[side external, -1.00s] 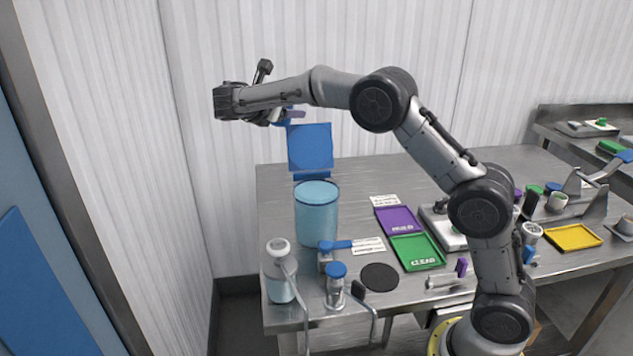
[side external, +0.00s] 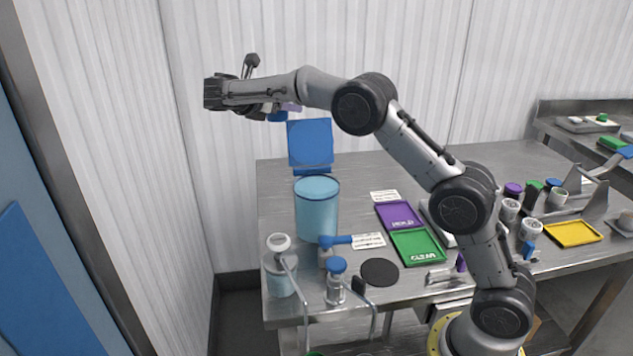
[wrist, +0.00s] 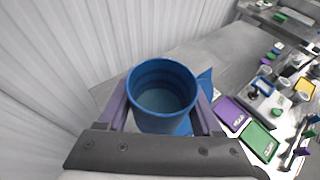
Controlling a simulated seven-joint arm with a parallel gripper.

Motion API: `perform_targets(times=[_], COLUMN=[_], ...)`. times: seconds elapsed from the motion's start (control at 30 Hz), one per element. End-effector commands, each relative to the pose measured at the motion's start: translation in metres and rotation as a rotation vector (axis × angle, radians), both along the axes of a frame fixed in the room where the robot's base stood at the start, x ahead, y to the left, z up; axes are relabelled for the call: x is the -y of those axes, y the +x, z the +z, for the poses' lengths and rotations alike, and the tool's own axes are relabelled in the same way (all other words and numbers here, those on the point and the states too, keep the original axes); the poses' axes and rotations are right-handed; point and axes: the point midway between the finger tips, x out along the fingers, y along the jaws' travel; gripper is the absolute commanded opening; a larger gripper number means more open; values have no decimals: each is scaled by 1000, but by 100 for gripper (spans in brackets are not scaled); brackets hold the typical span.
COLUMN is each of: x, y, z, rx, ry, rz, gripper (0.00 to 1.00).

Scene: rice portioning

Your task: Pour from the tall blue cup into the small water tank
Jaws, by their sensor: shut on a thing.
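My gripper (side external: 284,107) is high above the back left of the table, its purple fingers (wrist: 115,105) shut on the tall blue cup (wrist: 162,122). In the wrist view the cup's round open mouth faces the camera; what it holds is hard to tell. In the side view only a small blue part of the cup (side external: 277,117) shows under my wrist. A large light-blue cylindrical tank (side external: 317,212) stands on the table below and right of my gripper. A smaller clear tank (side external: 281,278) with bluish contents stands at the front left corner, well below the cup.
A blue panel (side external: 310,143) stands behind the large tank. A blue-topped jar (side external: 336,285), a black disc (side external: 380,272), a purple tray (side external: 398,215) and a green tray (side external: 417,246) lie to the right. Several small cups and a yellow tray (side external: 573,233) are farther right. The back middle table is clear.

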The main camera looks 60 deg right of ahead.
Motion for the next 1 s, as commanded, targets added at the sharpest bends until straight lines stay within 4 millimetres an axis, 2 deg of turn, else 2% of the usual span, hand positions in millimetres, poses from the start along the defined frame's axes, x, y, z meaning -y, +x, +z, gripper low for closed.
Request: perform_targets(times=[0.17,1.0], x=[-1,-19], y=[-4,-75], z=[2,20], rx=[0,1], ry=[0,0], rz=[1,1], gripper=[5,5])
